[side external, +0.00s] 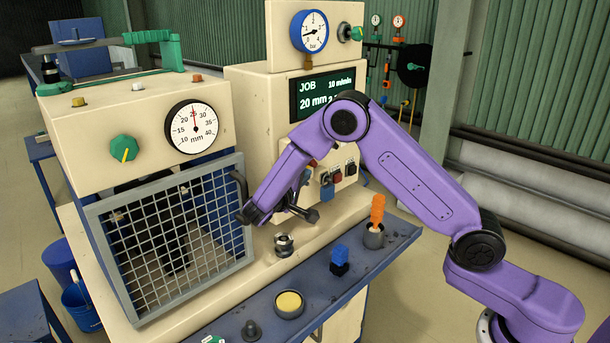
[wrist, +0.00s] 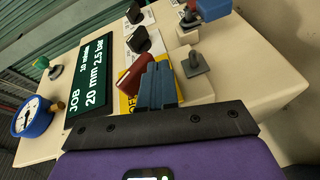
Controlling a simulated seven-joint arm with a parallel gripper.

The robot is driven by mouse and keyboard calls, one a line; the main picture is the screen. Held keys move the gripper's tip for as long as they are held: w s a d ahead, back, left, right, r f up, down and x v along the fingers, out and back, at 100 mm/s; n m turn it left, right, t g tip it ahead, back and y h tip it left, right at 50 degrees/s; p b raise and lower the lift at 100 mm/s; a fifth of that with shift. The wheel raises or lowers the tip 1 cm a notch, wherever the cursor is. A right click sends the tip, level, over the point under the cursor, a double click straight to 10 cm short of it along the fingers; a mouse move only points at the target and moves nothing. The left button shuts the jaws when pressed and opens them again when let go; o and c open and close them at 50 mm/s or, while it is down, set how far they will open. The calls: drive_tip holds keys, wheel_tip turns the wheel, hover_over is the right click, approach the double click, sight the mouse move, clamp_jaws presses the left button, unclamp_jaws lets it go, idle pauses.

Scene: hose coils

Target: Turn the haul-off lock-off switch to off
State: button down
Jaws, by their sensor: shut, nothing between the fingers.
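The likely haul-off lock-off switch is a red rotary handle (wrist: 134,76) on a yellow plate (wrist: 124,100) in the wrist view. It lies slanted on the panel, its right part covered by my fingers. My gripper (wrist: 160,70) is shut and empty, its blue-grey fingers side by side in front of the plate's right part. I cannot tell whether they touch the handle. In the side view my gripper (side external: 299,190) is at the front of the control panel, and my arm hides most of the switch. The switch's lettering is not readable.
Black knobs (wrist: 140,40) and grey toggles (wrist: 196,66) sit close by on the panel. A display (wrist: 92,76) lies beyond the yellow plate. In the side view, a mesh guard (side external: 180,235) stands to the left, and the blue shelf (side external: 350,275) below holds small items.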

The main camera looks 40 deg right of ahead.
drive_tip(key=v, duration=0.5)
drive_tip(key=c, duration=1.5)
unclamp_jaws()
drive_tip(key=shift+s+a+r, duration=0.1)
drive_tip(key=shift+a, duration=0.2)
drive_tip(key=o, duration=0.5)
drive_tip(key=shift+s+a, duration=0.1)
drive_tip(key=shift+s, duration=0.05)
drive_tip(key=o, duration=0.5)
drive_tip(key=shift+s+n, duration=0.25)
drive_tip(key=shift+n, duration=0.15)
drive_tip(key=o, duration=0.3)
drive_tip(key=s+d+f+n+t+y, duration=0.1)
drive_tip(key=s+d+f+n+t, duration=0.1)
drive_tip(key=s+n+t, duration=0.4)
drive_tip(key=shift+n+t, duration=0.9)
drive_tip(key=shift+n, duration=0.2)
drive_tip(key=s+d+n+t+y, duration=0.2)
drive_tip(key=s+n+t+y, duration=0.4)
drive_tip(key=s+n+y, duration=0.4)
drive_tip(key=w+d+r, duration=0.2)
drive_tip(key=w, duration=0.7)
drive_tip(key=w+d+r+h, duration=0.1)
drive_tip(key=w+d+r, duration=0.1)
drive_tip(key=w, duration=0.7)
drive_tip(key=shift+w+d+n, duration=0.3)
drive_tip(key=shift+d+n, duration=0.1)
drive_tip(key=shift+d, duration=0.05)
drive_tip(key=shift+c, duration=0.3)
